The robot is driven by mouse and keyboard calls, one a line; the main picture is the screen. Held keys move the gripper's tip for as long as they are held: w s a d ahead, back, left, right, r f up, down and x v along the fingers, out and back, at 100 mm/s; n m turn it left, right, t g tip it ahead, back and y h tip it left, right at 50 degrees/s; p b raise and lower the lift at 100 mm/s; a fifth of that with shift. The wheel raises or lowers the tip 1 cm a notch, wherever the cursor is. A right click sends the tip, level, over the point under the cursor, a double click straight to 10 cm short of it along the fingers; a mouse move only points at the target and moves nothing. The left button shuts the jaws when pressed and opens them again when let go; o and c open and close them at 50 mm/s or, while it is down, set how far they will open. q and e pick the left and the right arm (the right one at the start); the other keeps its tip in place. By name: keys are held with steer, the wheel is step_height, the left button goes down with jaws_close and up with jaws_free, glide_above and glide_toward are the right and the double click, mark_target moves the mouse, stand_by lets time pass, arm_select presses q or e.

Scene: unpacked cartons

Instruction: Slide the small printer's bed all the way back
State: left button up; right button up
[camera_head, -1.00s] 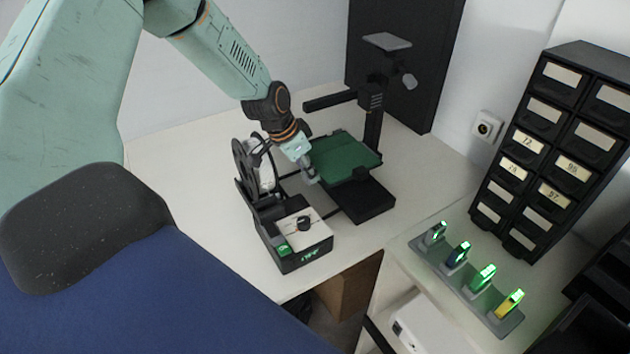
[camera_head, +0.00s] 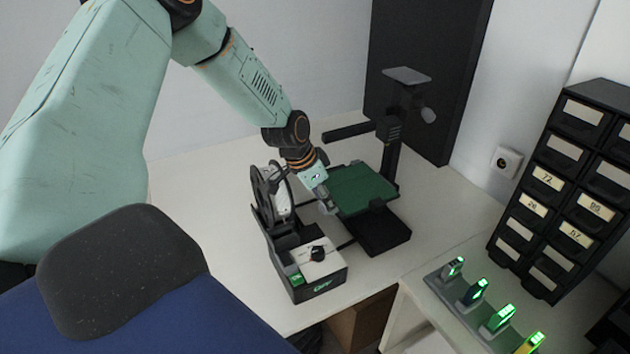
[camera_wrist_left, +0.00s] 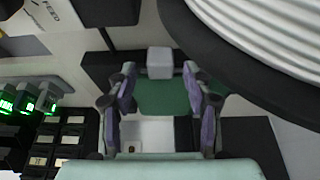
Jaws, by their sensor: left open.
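The small printer (camera_head: 375,230) stands on the white table, with a black base, an upright post and a horizontal arm. Its green bed (camera_head: 362,190) sits above the base, overhanging it toward the back left. My left gripper (camera_head: 327,205) is at the bed's front-left edge, pointing down. In the left wrist view, the open fingers (camera_wrist_left: 163,92) stand on either side of a small grey block (camera_wrist_left: 159,62) at the edge of the green bed (camera_wrist_left: 165,97). I cannot tell whether the fingers touch it. My right gripper is not in view.
A black spool holder (camera_head: 270,200) and control box (camera_head: 312,272) stand close left of the gripper; the spool (camera_wrist_left: 265,30) looms in the wrist view. Black drawers (camera_head: 560,200) and a rack of glowing green-lit items (camera_head: 478,292) are at right. The table's left part is clear.

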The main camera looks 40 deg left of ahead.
arm_select(q)
steer(key=v, duration=1.1)
steer(key=shift+r, duration=0.2)
steer(key=shift+s, duration=0.15)
steer(key=shift+c, duration=0.2)
